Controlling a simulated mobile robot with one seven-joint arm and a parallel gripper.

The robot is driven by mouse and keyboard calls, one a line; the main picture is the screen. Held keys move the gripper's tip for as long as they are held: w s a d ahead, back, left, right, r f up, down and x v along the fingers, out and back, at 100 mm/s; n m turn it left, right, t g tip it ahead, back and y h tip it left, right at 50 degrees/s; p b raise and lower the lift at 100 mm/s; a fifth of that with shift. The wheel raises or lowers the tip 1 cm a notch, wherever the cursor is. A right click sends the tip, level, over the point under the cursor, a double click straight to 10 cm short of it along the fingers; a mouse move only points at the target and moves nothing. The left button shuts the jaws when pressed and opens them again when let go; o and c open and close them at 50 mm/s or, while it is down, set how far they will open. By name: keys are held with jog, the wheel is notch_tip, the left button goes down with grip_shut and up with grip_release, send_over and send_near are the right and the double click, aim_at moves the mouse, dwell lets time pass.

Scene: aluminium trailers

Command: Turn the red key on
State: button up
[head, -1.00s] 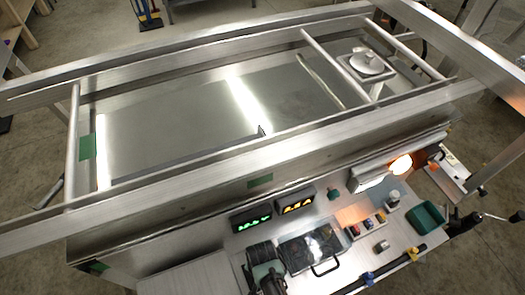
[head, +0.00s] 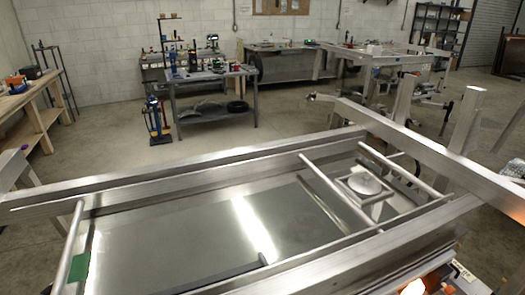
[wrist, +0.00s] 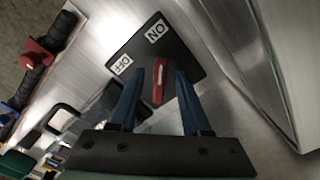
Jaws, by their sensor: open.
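The red key (wrist: 159,82) sits on a black plate (wrist: 191,65) in the wrist view. The plate carries a white ON label (wrist: 156,31) and a white OFF label (wrist: 120,65). The key is a narrow upright strip in the picture, and its upper end lies below the ON label. My gripper (wrist: 160,74) is open, with one blue finger on each side of the key. Gaps show between both fingers and the key. How deep the fingertips reach around it is hard to tell. Neither key nor gripper shows in the head view.
In the wrist view, a metal wall (wrist: 268,75) stands close on the right. A dark bar with a red clamp (wrist: 38,52) and a green tray (wrist: 15,164) are at left. The head view shows the metal trailer frame (head: 110,185) and workbenches (head: 210,82) behind.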

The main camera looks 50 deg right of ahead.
notch_tip(320, 180, up, 13)
jog(key=shift+p, duration=0.45)
dwell(0.6)
